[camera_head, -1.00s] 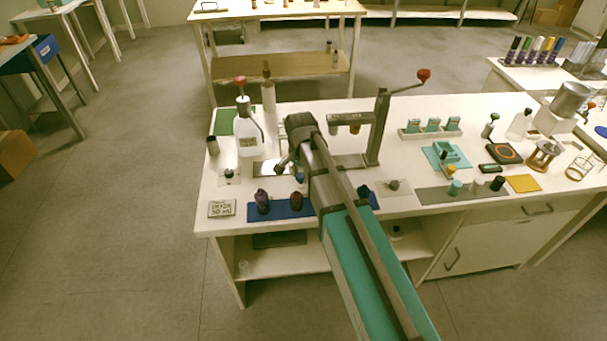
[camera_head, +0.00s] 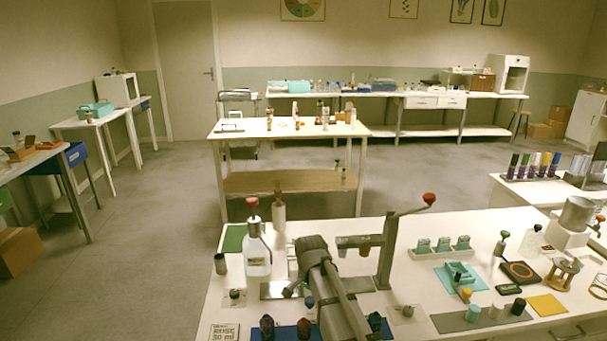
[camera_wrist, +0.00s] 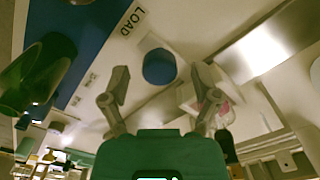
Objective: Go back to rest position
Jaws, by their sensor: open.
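My gripper (camera_wrist: 160,100) shows in the wrist view with its two fingers spread apart and nothing held between them. A round dark blue cap (camera_wrist: 159,66) lies beyond the fingertips, apart from them. In the head view my arm reaches over the near white bench, and the fingertips are mostly hidden behind the wrist. The blue mat (camera_head: 284,334) with dark bottles lies at the near edge of the bench, partly behind my arm. A dark purple bottle (camera_head: 267,327) stands on its left part.
A clear bottle with a red top (camera_head: 257,254) stands left of my arm. A lever press (camera_head: 386,250) stands close on its right. A small sign (camera_head: 224,332) lies front left. Open floor (camera_head: 150,230) lies left of the bench.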

